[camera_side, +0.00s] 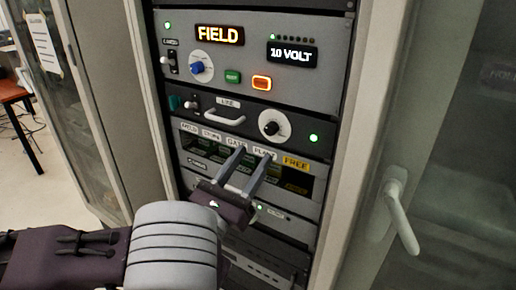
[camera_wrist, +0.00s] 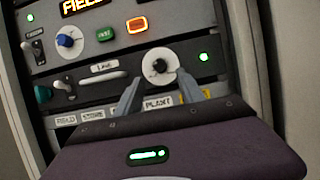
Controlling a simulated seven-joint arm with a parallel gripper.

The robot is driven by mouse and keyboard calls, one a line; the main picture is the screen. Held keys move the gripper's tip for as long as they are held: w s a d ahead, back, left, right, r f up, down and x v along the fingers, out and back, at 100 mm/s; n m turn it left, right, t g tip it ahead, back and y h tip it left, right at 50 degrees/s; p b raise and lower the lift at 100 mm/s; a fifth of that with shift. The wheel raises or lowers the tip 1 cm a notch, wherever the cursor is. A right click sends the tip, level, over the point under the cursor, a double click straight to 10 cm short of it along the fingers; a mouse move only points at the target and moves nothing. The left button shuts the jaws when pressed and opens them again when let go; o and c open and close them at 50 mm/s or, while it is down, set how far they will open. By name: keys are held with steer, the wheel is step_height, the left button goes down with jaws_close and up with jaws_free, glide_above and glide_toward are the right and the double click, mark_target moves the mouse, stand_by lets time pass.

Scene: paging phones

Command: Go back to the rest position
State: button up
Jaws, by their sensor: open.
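My gripper (camera_side: 248,172) is open, with its two grey fingers apart and nothing seen between them. In the side view it is in front of the row of labelled slots in the rack, over the labels reading GATE and PLANT. In the wrist view my gripper (camera_wrist: 158,92) points at the rack, its fingertips framing the black and white knob (camera_wrist: 160,66) from below. The side view also shows this knob (camera_side: 270,125), above and to the right of the fingers. I cannot tell whether the fingers touch the rack.
The rack's upper panel holds a blue knob (camera_side: 197,67), a green button (camera_side: 232,77), a lit orange button (camera_side: 262,83) and displays reading FIELD and 10 VOLT. A light handle (camera_side: 224,116) sticks out below. A door handle (camera_side: 400,210) projects at right.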

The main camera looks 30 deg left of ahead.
steer(key=s+a+r+n+g+y, duration=0.2)
steer(key=s+a+n+g+y, duration=0.15)
steer(key=a+n+y, duration=0.35)
steer(key=s+a+r+n+g+y, duration=0.2)
steer(key=a+n+g+y, duration=0.25)
steer(key=a, duration=0.35)
steer(key=s+a+r+n+g+y, duration=0.2)
steer(key=s+a+n+g+y, duration=0.15)
steer(key=a+n+y, duration=0.35)
steer(key=s+a+n+g+h, duration=0.3)
steer(key=s+a+n+g, duration=0.1)
steer(key=s+a+g, duration=0.15)
steer(key=s+d+f+n+g+h, duration=0.25)
steer(key=s+n+h, duration=0.2)
steer(key=s, duration=0.25)
steer(key=s+d+f+n+g+h, duration=0.25)
steer(key=s+n+h, duration=0.2)
steer(key=s, duration=0.25)
steer(key=d+r+n+t+h, duration=0.4)
steer(key=d+r+t+h, duration=0.1)
steer(key=d, duration=0.4)
steer(key=shift+d+h, duration=0.35)
steer(key=shift+h, duration=0.4)
steer(key=shift+n, duration=0.25)
